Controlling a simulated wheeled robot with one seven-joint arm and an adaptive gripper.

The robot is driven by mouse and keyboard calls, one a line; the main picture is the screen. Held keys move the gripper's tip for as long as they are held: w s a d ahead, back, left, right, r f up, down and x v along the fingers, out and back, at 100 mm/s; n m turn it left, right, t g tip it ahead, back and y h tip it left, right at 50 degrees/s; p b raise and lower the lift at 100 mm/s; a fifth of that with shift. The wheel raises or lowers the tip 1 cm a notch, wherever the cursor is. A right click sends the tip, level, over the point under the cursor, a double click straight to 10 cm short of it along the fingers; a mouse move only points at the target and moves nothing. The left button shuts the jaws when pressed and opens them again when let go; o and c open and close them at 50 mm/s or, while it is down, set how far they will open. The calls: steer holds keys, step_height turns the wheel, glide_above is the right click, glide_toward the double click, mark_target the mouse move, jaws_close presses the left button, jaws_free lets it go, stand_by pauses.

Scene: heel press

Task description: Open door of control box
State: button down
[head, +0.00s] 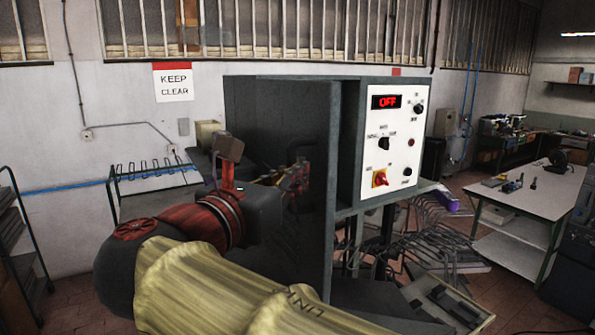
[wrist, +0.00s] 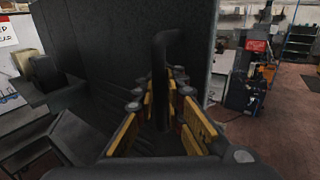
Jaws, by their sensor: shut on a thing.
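The control box (head: 352,120) stands in the middle of the head view, a tall grey case. To its right is a white panel (head: 393,122) with a red OFF display, knobs and a red-yellow switch. Its dark door (head: 327,220) appears as a tall slab standing out towards me; its exact angle is hard to tell. My gripper (head: 292,182) is in front of the dark surface left of the slab's edge. In the wrist view, my gripper's yellow-padded fingers (wrist: 165,112) are shut on a dark upright handle (wrist: 166,55) in front of a dark panel. The handle's lower part is partly hidden.
A metal rack (head: 155,170) stands behind my arm on the left. A pile of metal parts (head: 440,240) lies below and right of the box. A white table (head: 530,190) stands at the right. Brick floor shows between box and table.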

steer(key=shift+a+f, duration=0.15)
steer(key=shift+h, duration=0.3)
steer(key=c, duration=2.3)
jaws_free()
steer(key=shift+s, duration=0.1)
steer(key=shift+o, duration=1.2)
steer(key=shift+s, duration=0.15)
steer(key=shift+o, duration=0.8)
steer(key=v, duration=1.1)
steer(key=shift+s+a+r, duration=0.15)
steer(key=shift+s+r, duration=0.05)
steer(key=shift+s, duration=0.15)
